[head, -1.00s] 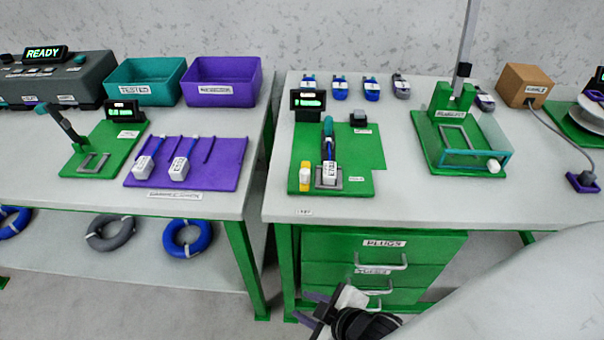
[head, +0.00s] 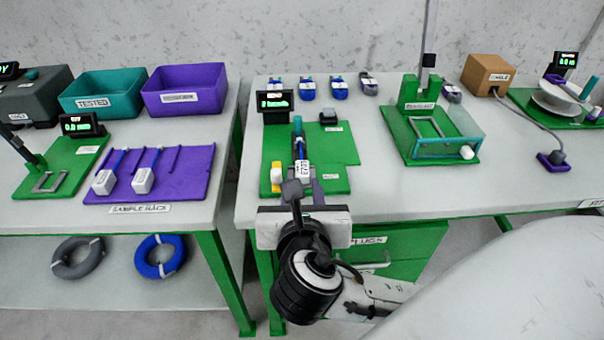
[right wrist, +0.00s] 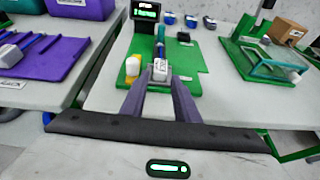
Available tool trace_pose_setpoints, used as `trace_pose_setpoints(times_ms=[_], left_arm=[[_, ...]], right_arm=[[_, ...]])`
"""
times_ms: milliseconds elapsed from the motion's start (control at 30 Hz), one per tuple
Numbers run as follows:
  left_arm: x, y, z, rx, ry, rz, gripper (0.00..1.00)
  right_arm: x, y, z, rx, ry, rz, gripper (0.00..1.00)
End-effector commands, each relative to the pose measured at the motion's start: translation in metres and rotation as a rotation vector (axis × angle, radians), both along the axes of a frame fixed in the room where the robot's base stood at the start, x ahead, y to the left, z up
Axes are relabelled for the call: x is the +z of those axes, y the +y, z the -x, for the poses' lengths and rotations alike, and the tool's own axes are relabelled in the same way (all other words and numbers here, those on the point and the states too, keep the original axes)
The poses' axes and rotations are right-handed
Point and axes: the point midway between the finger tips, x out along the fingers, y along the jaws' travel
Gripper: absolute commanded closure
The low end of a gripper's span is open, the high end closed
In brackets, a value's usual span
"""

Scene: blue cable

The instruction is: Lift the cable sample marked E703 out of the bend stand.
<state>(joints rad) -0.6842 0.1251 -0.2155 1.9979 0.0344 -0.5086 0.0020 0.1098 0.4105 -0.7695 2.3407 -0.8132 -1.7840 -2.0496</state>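The cable sample E703 (head: 302,170) sits upright in the bend stand (head: 342,178), a green board with a small lit display. Its white tag faces me, with a dark blue cable and a teal part behind it. The tag also shows in the right wrist view (right wrist: 160,70). My right gripper (right wrist: 161,84) is open, its two purple-grey fingers pointing at the tag from the front, one on each side. I cannot tell whether the tips touch it. In the head view the gripper (head: 303,192) partly covers the stand's front edge. My left gripper is not in view.
A yellow block (head: 277,178) stands close left of the tag. A purple sample rack (head: 190,170) with two white-tagged samples lies on the left table. A green stand with a tall post (head: 425,100) is to the right. Drawers (head: 400,250) lie under the table edge.

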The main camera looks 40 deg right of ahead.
Motion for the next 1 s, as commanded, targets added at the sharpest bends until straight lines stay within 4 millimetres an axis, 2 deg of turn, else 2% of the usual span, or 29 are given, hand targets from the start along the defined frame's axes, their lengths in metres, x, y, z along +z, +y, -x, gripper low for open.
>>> trace_pose_setpoints(times_ms=[600,867,1000], left_arm=[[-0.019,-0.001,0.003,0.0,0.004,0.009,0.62],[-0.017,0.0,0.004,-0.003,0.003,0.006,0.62],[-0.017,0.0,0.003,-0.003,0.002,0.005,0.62]], right_arm=[[-0.031,-0.038,-0.054,-0.001,0.0,-0.003,0.72],[-0.031,-0.04,-0.057,0.001,0.0,-0.004,0.72],[-0.031,-0.04,-0.057,0.0,0.0,-0.005,0.92]])
